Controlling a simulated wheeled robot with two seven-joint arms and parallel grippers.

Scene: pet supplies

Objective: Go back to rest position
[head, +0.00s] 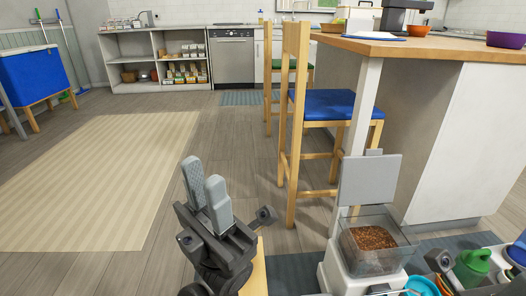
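My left gripper (203,172) is raised at the lower middle of the head view, with its two grey fingers pointing up. A small offset shows between the fingertips, and nothing is seen between them. It is to the left of a clear food container (350,258) with brown kibble (372,238) inside, and apart from it. The container's grey lid (370,180) stands up, open. The fingers of my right gripper do not show; only dark parts, possibly of that arm, appear at the bottom right.
Green (472,267) and blue (420,286) items crowd the lower right. A chair with a blue seat (335,105) stands by the wooden counter (430,48). A blue bin (30,75) is at far left. The floor around the beige rug (100,180) is clear.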

